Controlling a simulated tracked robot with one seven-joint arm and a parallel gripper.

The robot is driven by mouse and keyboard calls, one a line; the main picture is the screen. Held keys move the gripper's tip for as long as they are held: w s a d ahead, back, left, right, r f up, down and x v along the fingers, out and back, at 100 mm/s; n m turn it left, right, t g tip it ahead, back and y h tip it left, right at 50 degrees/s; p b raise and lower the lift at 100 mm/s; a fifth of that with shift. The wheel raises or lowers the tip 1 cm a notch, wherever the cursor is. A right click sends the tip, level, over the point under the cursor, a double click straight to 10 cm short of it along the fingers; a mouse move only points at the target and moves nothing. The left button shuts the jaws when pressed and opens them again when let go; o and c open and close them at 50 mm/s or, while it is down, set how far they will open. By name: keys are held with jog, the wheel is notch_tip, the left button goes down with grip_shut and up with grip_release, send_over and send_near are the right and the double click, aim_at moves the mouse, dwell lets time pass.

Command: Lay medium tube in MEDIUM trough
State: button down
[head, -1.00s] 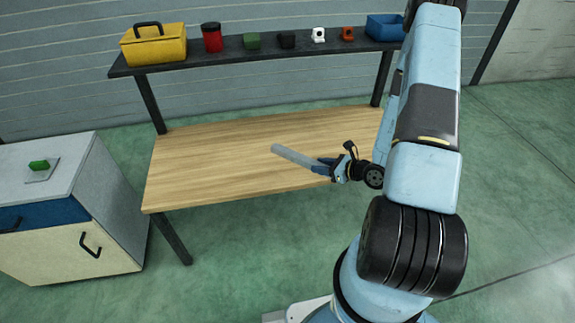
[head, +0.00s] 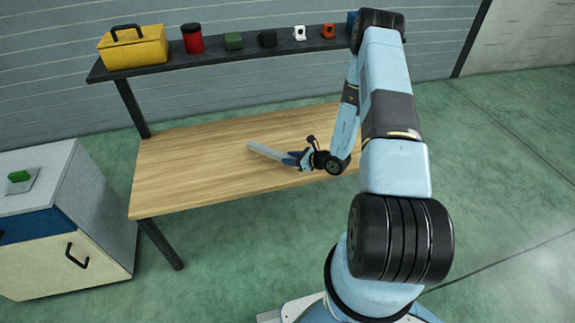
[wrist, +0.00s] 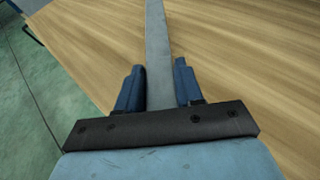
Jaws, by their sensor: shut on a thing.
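A grey tube (head: 268,152) is held in my gripper (head: 299,160) above the wooden bench top, pointing to the left and away from me. In the wrist view the tube (wrist: 157,45) runs straight out between the two blue fingers of my gripper (wrist: 158,85). The fingers are shut on the tube near its end. How far it is above the wood is hard to tell. No trough shows in either view.
The wooden bench (head: 190,170) is otherwise bare. A dark shelf (head: 215,59) behind it holds a yellow toolbox (head: 134,48), a red canister (head: 192,39) and several small blocks.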

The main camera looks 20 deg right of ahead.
jog(key=shift+w+f, duration=0.2)
jog(key=shift+f, duration=1.6)
jog(key=c, duration=0.7)
grip_release()
